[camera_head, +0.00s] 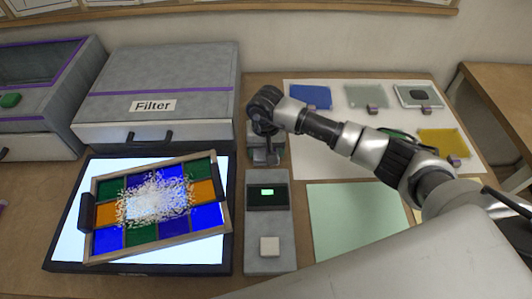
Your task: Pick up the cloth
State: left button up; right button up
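No thing in view is plainly a cloth. A flat pale green sheet (350,215) lies on the table right of the grey control box, partly covered by my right arm; I cannot tell whether it is cloth. My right gripper (266,157) points down at a small grey object (280,134) behind the control box. The gripper hides much of that object, and I cannot tell whether they touch. The fingers look dark and small, and their opening is unclear. My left gripper is not in view.
A framed coloured glass panel (92,246) with white grains lies on a lit panel (69,240). The control box (269,220) stands beside it. A grey Filter box (160,75) stands behind. Coloured samples lie on a white sheet (308,150) at right.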

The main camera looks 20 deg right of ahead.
jog(key=shift+r, duration=0.1)
jog(key=shift+c, duration=0.3)
jog(key=shift+r, duration=0.25)
jog(key=r, duration=0.1)
jog(key=r+b, duration=0.1)
jog(key=r, duration=0.1)
jog(key=shift+s+d+r, duration=0.25)
jog(key=shift+s+r, duration=0.05)
jog(key=shift+r, duration=0.05)
jog(key=s+d+r+b, duration=0.2)
jog(key=s+d+r, duration=0.3)
jog(key=s, duration=0.4)
jog(key=shift+s+d+r, duration=0.2)
jog(key=shift+d+r, duration=0.15)
jog(key=shift+r, duration=0.5)
